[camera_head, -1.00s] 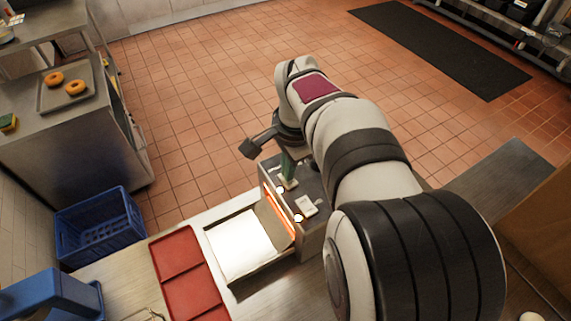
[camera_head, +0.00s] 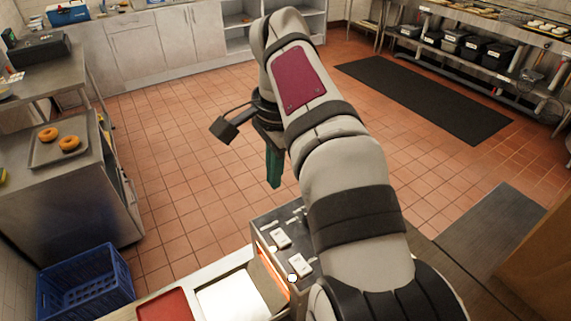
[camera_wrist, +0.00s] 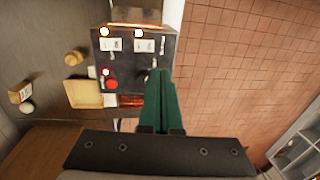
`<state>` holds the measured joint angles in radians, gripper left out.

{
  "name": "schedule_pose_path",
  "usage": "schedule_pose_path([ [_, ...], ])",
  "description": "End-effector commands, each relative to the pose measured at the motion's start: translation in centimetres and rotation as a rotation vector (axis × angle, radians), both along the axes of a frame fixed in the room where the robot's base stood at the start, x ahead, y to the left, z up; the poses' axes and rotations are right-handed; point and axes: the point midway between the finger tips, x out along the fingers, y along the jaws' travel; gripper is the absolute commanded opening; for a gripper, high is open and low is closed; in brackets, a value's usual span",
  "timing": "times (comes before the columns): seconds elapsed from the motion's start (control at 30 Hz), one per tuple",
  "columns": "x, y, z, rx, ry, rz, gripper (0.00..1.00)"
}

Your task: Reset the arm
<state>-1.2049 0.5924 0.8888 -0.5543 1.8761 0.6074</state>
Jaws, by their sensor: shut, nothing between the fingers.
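My gripper (camera_head: 273,168) hangs in the air above the floor side of a metal control box, its green fingers pointing down. In the wrist view its green fingers (camera_wrist: 160,72) are together, with nothing between them. The metal box (camera_head: 262,225) has white labelled panels, small lit lamps and an orange glow in its front. It also shows beyond the fingertips in the wrist view (camera_wrist: 122,68), with a red button (camera_wrist: 112,84) on it. My arm hides part of the box in the head view.
A white surface (camera_head: 232,300) lies in front of the box, beside a red tray (camera_head: 163,306). A blue crate (camera_head: 85,285) stands at lower left. Two bagels lie on a tray (camera_head: 50,152) on the left counter. The tiled floor behind is clear up to a black mat (camera_head: 425,98).

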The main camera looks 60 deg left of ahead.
Motion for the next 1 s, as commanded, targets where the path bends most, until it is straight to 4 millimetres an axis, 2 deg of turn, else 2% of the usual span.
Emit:
schedule_pose_path([
  [0.5, 0.0, 0.0, 0.5, 0.000, 0.000, 0.000, 0.00],
  [0.57, 0.5, -0.4, 0.6, -0.001, 0.000, -0.006, 0.00],
  [0.6, 1.4, -1.5, 0.8, -0.003, 0.001, -0.017, 0.00],
  [0.67, 3.8, -4.4, 1.2, -0.008, 0.005, -0.045, 0.00],
  [0.73, 7.1, -10.3, 1.5, -0.017, 0.012, -0.094, 0.00],
  [0.77, 8.2, -13.4, 1.5, -0.019, 0.017, -0.119, 0.00],
  [0.8, 9.2, -17.6, 1.3, -0.021, 0.024, -0.152, 0.00],
  [0.83, 9.5, -20.8, 1.0, -0.022, 0.030, -0.179, 0.00],
  [0.87, 9.4, -24.0, 0.5, -0.021, 0.037, -0.205, 0.00],
  [0.9, 8.7, -28.1, -0.4, -0.018, 0.047, -0.242, 0.00],
  [0.93, 7.8, -31.0, -1.2, -0.015, 0.053, -0.272, 0.00],
  [1.0, 4.9, -36.4, -3.5, -0.003, 0.066, -0.337, 0.00],
])
